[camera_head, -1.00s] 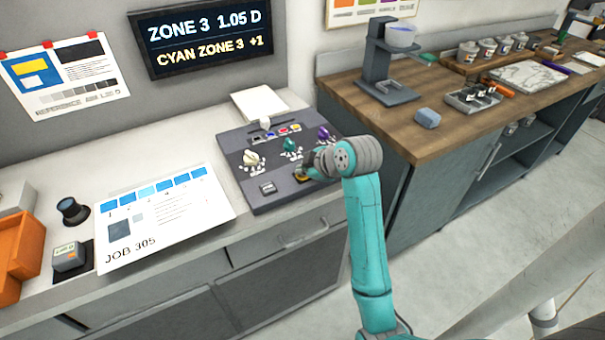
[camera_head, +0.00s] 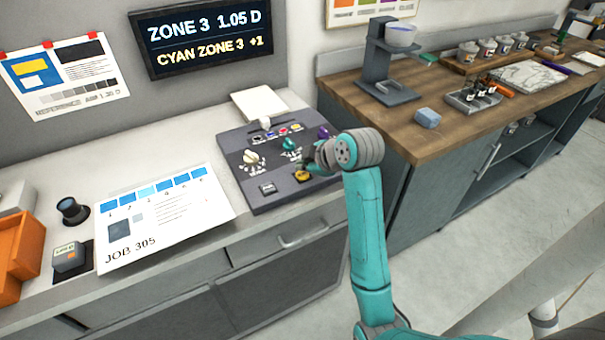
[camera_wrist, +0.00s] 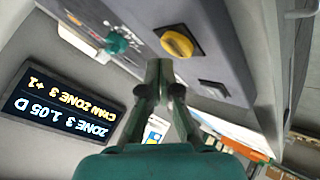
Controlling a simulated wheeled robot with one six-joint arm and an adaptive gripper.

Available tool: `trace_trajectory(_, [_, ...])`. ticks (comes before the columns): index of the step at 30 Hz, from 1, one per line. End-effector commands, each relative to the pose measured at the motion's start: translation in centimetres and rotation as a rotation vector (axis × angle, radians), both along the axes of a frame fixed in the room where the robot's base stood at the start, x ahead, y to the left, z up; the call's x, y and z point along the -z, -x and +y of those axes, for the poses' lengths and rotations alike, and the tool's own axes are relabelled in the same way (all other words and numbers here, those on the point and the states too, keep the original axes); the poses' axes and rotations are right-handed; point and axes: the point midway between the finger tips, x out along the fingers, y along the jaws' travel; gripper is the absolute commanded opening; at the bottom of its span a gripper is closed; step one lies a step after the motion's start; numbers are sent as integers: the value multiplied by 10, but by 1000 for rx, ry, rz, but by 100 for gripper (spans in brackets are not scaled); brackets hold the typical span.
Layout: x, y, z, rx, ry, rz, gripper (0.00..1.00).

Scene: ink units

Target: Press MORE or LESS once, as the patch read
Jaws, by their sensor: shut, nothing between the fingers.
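The dark control console (camera_head: 262,157) lies on the white counter in the head view. It carries a cream knob (camera_head: 253,158), a teal knob (camera_head: 290,146), a purple knob (camera_head: 324,133) and a yellow knob (camera_head: 302,175). A small grey button (camera_head: 267,188) sits near its front left corner. I cannot read MORE or LESS on any key. My gripper (camera_wrist: 158,70) is shut and empty, above the console; its tips show beside the yellow knob (camera_wrist: 177,43) in the wrist view. The wall display (camera_head: 205,38) reads "ZONE 3 1.05 D" and "CYAN ZONE 3 +1".
A JOB 305 sheet (camera_head: 165,220) with blue patches lies left of the console. An orange bin (camera_head: 20,250) is at far left. The wooden bench (camera_head: 450,131) adjoins on the right.

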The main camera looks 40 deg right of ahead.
Motion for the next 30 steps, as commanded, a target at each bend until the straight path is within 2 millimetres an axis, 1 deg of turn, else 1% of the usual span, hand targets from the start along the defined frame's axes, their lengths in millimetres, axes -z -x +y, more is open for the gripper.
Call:
trace_trajectory(5, [-5,0,0,-1,1,-1,0])
trace_trajectory(18, [-42,-1,0,0,1,-2,0])
trace_trajectory(21, [-48,0,0,-1,1,-1,0])
trace_trajectory(30, [-50,0,0,-1,1,0,0])
